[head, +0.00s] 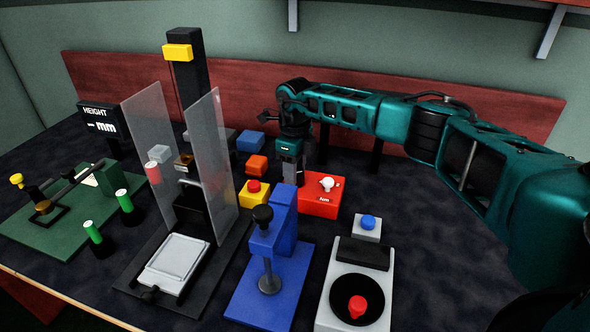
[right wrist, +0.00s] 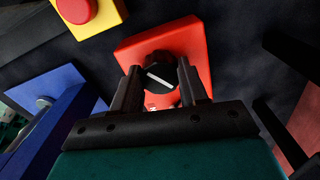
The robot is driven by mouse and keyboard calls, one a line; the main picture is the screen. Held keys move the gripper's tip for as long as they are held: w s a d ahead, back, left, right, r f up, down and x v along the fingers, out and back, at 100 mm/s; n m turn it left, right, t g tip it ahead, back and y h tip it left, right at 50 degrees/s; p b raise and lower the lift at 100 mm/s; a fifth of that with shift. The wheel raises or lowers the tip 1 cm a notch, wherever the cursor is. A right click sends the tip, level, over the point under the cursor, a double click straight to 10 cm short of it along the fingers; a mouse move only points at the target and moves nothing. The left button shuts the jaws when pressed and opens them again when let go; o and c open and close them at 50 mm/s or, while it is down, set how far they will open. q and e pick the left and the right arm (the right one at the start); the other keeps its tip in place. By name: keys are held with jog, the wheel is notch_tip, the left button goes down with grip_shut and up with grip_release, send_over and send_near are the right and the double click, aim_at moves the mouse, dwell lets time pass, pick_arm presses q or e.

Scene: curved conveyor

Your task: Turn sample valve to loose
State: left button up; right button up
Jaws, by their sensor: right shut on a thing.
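The sample valve appears to be the red box (right wrist: 130,48) with a round black knob (right wrist: 158,77) bearing a white line, seen in the right wrist view. The red box also shows in the head view (head: 319,208), with a white knob (head: 327,184) and white lettering on top. My right gripper (right wrist: 157,92) is shut on the black knob, one finger on each side. In the head view the right gripper (head: 294,178) points down at the left end of the red box, and its fingertips are partly hidden behind a blue stand. My left gripper is not in view.
A blue stand (head: 267,287) with a black knob is in front of the red box. A yellow box with a red button (head: 254,193) is to its left. Clear panels (head: 210,145) rise left.

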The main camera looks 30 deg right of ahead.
jog(key=n, duration=0.5)
jog(key=shift+n+b, duration=0.3)
jog(key=n, duration=0.4)
jog(key=shift+s+n+b, duration=0.1)
jog(key=shift+n+b, duration=0.2)
jog(key=shift+n, duration=0.4)
jog(key=o, duration=1.1)
jog(key=shift+c, duration=0.2)
notch_tip(320, 180, up, 13)
jog(key=p, duration=0.1)
jog(key=shift+a, duration=0.1)
